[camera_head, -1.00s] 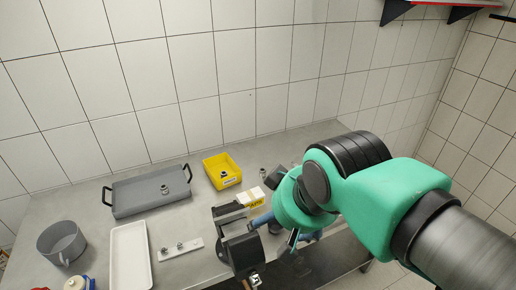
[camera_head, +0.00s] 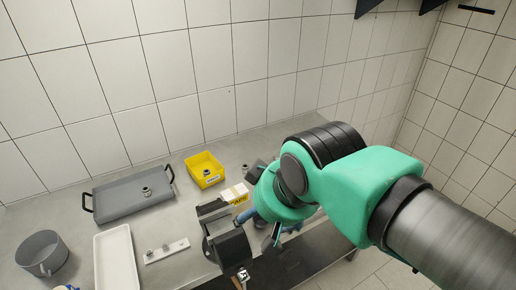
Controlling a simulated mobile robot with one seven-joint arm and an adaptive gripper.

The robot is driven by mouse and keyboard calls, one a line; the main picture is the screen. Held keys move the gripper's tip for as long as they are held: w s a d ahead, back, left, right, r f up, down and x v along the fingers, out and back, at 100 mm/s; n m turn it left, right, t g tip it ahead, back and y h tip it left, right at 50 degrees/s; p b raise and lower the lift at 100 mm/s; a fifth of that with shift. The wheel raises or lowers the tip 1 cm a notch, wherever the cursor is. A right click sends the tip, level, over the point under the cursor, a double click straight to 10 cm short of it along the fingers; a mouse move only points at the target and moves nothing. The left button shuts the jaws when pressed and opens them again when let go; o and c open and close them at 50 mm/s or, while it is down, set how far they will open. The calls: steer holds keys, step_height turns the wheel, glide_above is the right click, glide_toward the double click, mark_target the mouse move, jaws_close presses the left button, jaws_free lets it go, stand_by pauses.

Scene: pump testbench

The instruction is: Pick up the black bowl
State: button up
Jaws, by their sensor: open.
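A round dark grey bowl-like container (camera_head: 42,258), the darkest bowl in view, stands upright at the far left of the metal bench. It looks empty and nothing touches it. My green and black arm reaches in from the right and its wrist is over the right part of the bench, far from the bowl.
A grey tray (camera_head: 118,200) with black handles holds a small metal part. A white tray (camera_head: 117,262), a white strip (camera_head: 167,251) with small fittings, and a yellow bin (camera_head: 204,168) stand nearby. A black vise-like device (camera_head: 228,244) is near my wrist. The tiled wall bounds the back.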

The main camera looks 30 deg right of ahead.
steer(key=shift+r, duration=0.1)
steer(key=w+d+f+g+b, duration=0.1)
steer(key=w+d+f+g, duration=0.1)
steer(key=w+d+f, duration=0.4)
steer(key=w+d+f+g+b, duration=0.2)
steer(key=w+d+f, duration=0.4)
steer(key=w+f, duration=0.8)
step_height(320, 180, down, 4)
steer(key=shift+r+b, duration=0.2)
steer(key=shift+b, duration=0.1)
steer(key=shift+w, duration=0.1)
steer(key=b, duration=0.2)
glide_above(261, 223)
steer(key=s, duration=0.1)
steer(key=shift+a+f, duration=0.1)
steer(key=shift+f, duration=4.15)
steer(key=shift+w+f+b, duration=0.2)
steer(key=shift+f+b, duration=0.25)
steer(key=shift+f, duration=0.85)
steer(key=shift+w+f+b, duration=0.2)
steer(key=shift+f+b, duration=0.25)
steer(key=shift+f, duration=0.85)
